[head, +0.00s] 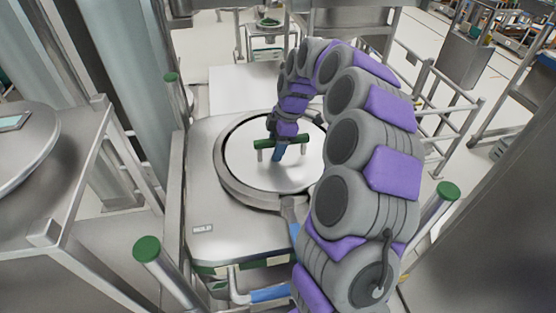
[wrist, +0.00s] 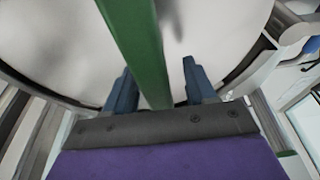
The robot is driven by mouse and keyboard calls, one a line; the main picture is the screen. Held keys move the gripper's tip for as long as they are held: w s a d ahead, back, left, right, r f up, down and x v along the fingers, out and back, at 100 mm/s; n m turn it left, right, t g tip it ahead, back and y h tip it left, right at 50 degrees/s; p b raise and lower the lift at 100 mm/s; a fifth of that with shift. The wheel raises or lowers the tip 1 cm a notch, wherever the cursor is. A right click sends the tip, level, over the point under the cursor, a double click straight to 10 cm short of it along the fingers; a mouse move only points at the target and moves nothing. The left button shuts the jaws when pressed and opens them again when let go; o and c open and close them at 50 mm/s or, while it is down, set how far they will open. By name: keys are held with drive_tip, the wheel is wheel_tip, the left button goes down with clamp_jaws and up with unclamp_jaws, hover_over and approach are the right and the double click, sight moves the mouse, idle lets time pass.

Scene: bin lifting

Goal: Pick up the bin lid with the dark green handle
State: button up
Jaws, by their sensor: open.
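The round silver bin lid (head: 245,172) lies on top of the metal bin, inside its raised rim. Its dark green handle (head: 265,143) is a bar standing on short posts at the middle of the lid. My gripper (head: 279,152) is over the lid at the handle, with its blue fingers pointing down. In the wrist view, the handle (wrist: 138,45) runs between the two open fingers of my gripper (wrist: 160,85), nearer the left one. I cannot tell whether a finger touches it. My arm hides the right part of the lid.
The bin's metal top (head: 205,215) surrounds the lid. Green-capped posts stand at front left (head: 147,249) and right (head: 447,191). A metal table (head: 60,150) is at the left. Metal railings (head: 455,120) stand at the right.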

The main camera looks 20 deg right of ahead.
drive_tip(key=shift+d+f, duration=0.25)
drive_tip(key=shift+d, duration=0.85)
drive_tip(key=shift+a, duration=0.85)
drive_tip(key=shift+c, duration=0.3)
drive_tip(key=shift+d, duration=0.6)
drive_tip(key=c, duration=0.6)
drive_tip(key=shift+c, duration=1.4)
drive_tip(key=shift+a, duration=0.2)
clamp_jaws()
